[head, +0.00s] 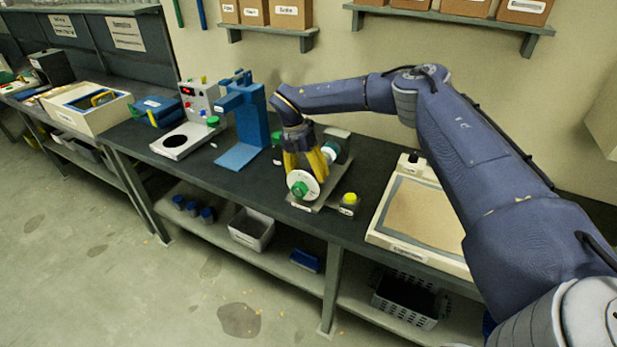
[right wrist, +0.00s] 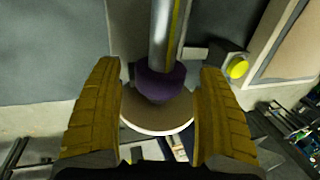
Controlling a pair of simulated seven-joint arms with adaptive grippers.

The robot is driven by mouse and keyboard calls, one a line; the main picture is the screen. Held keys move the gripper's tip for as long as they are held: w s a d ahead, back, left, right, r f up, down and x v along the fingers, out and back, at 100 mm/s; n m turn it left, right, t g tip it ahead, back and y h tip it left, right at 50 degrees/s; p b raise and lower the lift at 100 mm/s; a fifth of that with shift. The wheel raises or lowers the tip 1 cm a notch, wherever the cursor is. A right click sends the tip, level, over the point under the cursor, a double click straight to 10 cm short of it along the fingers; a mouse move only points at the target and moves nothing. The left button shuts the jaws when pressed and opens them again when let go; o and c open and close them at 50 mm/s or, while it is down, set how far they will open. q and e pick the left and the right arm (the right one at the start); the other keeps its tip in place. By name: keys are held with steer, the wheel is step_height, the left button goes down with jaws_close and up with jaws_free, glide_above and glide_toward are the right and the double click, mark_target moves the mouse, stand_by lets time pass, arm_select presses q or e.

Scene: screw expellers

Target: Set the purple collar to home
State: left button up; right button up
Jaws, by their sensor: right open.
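The purple collar (right wrist: 160,82) sits on a metal barrel (right wrist: 168,28) with a yellow stripe in the right wrist view, just beside a pale round disc (right wrist: 158,125). My right gripper (head: 308,170) is open over the screw expeller on the bench, with its yellow fingers pointing down. In the right wrist view, the fingers stand on either side of the collar, with a gap visible on each side. In the head view, the fingers hide the collar. The expeller's white disc with a green knob (head: 299,188) faces front. My left gripper is not in view.
A small yellow-topped block (head: 349,204) stands right of the expeller. A sand-coloured tray (head: 384,219) lies further right. A blue press (head: 240,152) and a white device with a dark round plate (head: 184,151) stand to the left. Shelves with boxes hang on the wall behind.

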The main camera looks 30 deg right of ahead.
steer(key=shift+s+f, duration=0.15)
steer(key=shift+f, duration=0.45)
steer(key=shift+c, duration=0.3)
steer(key=shift+d, duration=0.1)
jaws_close()
